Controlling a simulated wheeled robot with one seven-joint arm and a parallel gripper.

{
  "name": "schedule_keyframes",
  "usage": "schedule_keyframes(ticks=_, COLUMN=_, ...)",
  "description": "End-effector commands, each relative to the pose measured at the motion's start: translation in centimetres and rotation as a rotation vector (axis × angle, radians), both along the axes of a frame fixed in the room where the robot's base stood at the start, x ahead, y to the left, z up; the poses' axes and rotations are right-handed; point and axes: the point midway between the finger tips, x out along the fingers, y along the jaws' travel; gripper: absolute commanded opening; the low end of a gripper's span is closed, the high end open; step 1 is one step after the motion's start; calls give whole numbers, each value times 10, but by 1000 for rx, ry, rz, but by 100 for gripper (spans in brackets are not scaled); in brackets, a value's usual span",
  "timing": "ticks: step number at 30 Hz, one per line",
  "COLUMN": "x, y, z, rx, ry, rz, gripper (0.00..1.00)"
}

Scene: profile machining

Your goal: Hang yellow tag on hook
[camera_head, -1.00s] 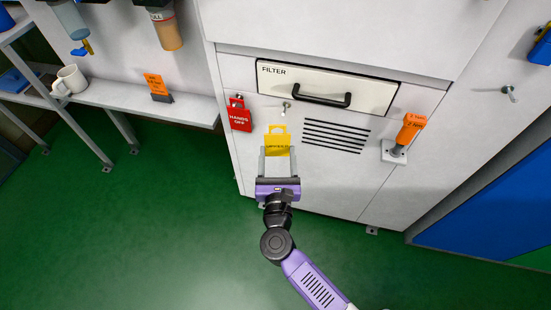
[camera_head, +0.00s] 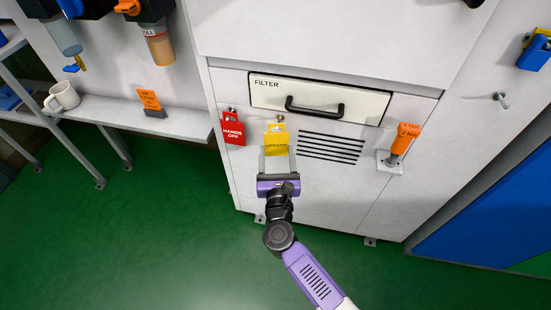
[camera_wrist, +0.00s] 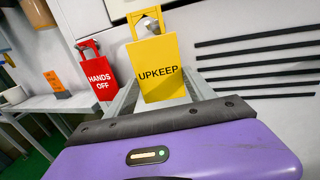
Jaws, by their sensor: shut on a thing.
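The yellow tag (camera_head: 277,141), marked UPKEEP, is upright with its loop at the top. It also shows in the wrist view (camera_wrist: 162,68). My gripper (camera_head: 278,157) is shut on the tag's lower part, in front of the machine panel. The small metal hook (camera_head: 281,117) sits on the panel under the filter drawer, right at the tag's loop in the head view. In the wrist view, a bit of metal shows at the loop's opening. I cannot tell whether the loop is around the hook or only in front of it.
A red HANDS OFF tag (camera_head: 233,130) hangs just left of the yellow tag. The filter drawer (camera_head: 320,98) with its black handle is above. Vent slots (camera_head: 331,146) and an orange-tagged lever (camera_head: 404,138) are to the right. Another bare hook (camera_head: 501,99) is far right.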

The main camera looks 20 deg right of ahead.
Motion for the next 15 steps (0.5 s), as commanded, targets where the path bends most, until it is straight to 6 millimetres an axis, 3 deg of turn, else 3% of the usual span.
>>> schedule_keyframes(ticks=15, x=18, y=-14, z=-11, rx=0, ry=0, rz=-1, gripper=30)
